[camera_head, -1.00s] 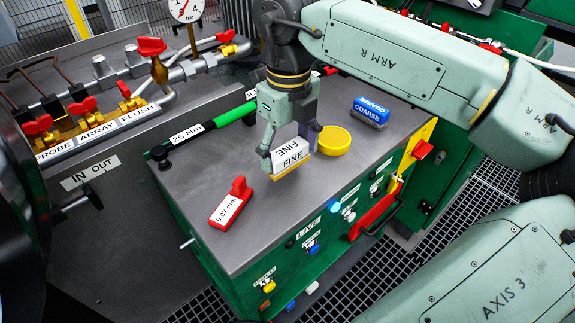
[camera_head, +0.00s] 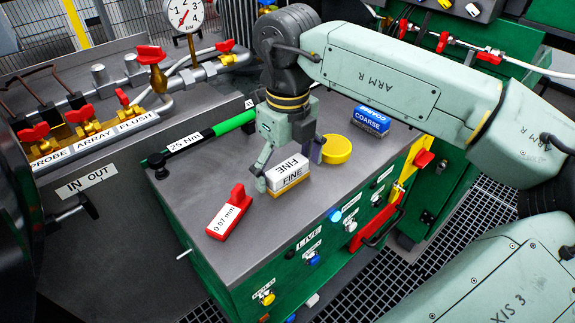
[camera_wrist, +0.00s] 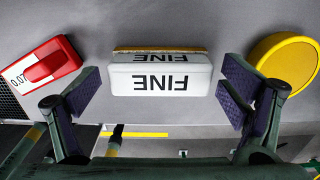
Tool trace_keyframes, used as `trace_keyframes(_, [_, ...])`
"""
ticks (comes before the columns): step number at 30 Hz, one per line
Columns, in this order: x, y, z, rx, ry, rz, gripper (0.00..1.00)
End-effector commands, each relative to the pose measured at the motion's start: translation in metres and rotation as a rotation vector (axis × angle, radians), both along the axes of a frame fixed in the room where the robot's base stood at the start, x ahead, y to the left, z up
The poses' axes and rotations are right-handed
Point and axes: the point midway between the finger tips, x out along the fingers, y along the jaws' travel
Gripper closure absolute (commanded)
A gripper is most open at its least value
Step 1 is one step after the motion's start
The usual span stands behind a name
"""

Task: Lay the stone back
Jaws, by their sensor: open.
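The stone marked FINE (camera_head: 289,174), white with a tan layer, sits on the grey bench top (camera_head: 215,258) near its front edge. In the wrist view the stone (camera_wrist: 160,80) lies between the two purple pads of my gripper (camera_wrist: 160,98), with a gap on each side. My gripper (camera_head: 290,172) is open around the stone in the head view, its fingers pointing down. A blue stone marked COARSE (camera_head: 370,121) stands farther back on the right of the bench.
A yellow round tub (camera_head: 337,150) stands close to the right finger. A red tagged block (camera_head: 230,212) lies to the left. A green-handled torque wrench (camera_head: 215,131) lies behind. Bare bench lies in front of the red block.

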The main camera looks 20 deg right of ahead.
Motion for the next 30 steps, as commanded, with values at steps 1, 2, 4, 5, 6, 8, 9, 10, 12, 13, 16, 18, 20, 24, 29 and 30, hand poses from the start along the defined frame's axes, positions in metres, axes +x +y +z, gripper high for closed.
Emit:
trace_keyframes(1, [0.0,0.0,0.002,0.0,0.0,0.0,0.09])
trace_keyframes(2, [0.0,0.0,0.004,0.0,0.0,0.0,0.09])
trace_keyframes(4, [0.0,0.0,0.009,0.0,0.0,0.0,0.09])
trace_keyframes(5, [0.0,0.0,0.012,0.0,0.0,0.0,0.09])
trace_keyframes(6, [0.0,0.0,0.017,0.0,0.0,0.0,0.09])
trace_keyframes(8, [0.0,0.0,0.027,0.0,-0.001,0.0,0.09])
trace_keyframes(9, [0.0,0.0,0.034,0.0,-0.001,0.0,0.09])
trace_keyframes(10, [0.0,0.0,0.04,0.0,-0.001,0.0,0.09])
trace_keyframes(12, [0.0,0.0,0.056,-0.002,-0.002,-0.001,0.09])
trace_keyframes(13, [0.0,0.0,0.062,-0.002,-0.002,0.0,0.09])
trace_keyframes(16, [0.0,0.0,0.085,-0.001,0.0,0.0,0.09])
trace_keyframes(18, [0.0,0.0,0.099,0.0,-0.001,0.0,0.09])
trace_keyframes(20, [0.0,-0.001,0.109,-0.001,0.0,0.0,0.09])
trace_keyframes(24, [0.0,-0.001,0.12,0.0,0.0,0.001,0.09])
trace_keyframes(29, [0.0,-0.001,0.12,0.0,0.001,0.001,0.09])
trace_keyframes(30, [0.0,-0.001,0.12,0.0,0.001,0.001,0.09])
